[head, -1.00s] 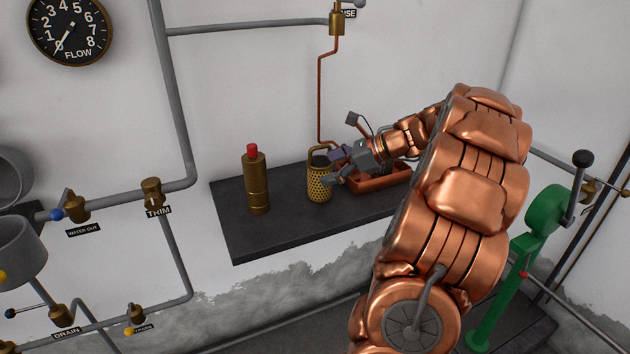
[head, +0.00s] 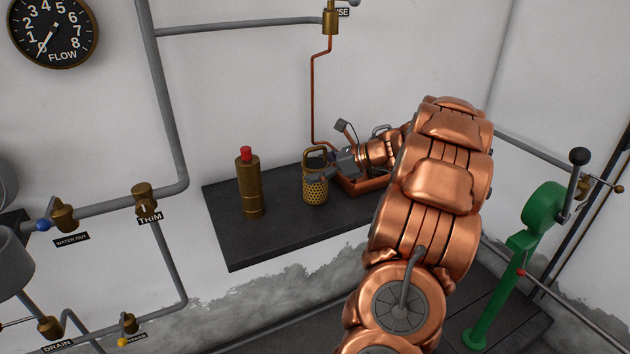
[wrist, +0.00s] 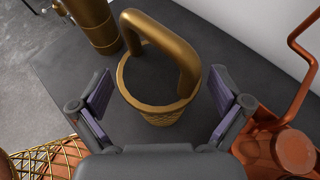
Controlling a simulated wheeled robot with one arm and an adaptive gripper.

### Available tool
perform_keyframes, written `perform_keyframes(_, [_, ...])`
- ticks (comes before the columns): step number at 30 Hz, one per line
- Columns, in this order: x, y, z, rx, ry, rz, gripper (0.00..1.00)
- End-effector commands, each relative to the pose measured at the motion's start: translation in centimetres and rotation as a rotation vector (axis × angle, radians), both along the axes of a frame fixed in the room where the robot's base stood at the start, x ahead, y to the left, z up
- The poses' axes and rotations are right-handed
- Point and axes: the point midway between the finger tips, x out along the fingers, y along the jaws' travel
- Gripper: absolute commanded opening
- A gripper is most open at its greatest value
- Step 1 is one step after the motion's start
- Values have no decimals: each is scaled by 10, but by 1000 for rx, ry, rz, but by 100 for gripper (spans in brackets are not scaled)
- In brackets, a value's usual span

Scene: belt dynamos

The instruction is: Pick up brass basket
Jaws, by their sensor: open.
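The brass basket (head: 315,190) is a perforated cup with a tall arched handle, upright on the dark shelf (head: 234,246). In the wrist view the basket (wrist: 158,112) lies ahead of my gripper (wrist: 160,100), its rim and handle roughly centred between the two spread fingers. The fingers have purple pads and show a gap on each side of the basket. In the head view my gripper (head: 330,168) comes from the right, close beside the basket, and partly overlaps it. My gripper is open and holds nothing.
A brass cylinder with a red cap (head: 249,184) stands left of the basket; its lower part shows in the wrist view (wrist: 92,22). A copper pipe (head: 313,100) runs down the wall behind.

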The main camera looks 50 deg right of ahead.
Motion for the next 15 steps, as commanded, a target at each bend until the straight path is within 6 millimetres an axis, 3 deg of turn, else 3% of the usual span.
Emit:
perform_keyframes(9, [4, 2, -2, -2, 0, 2, 99])
perform_keyframes(15, [4, 2, -2, -1, 1, 1, 78])
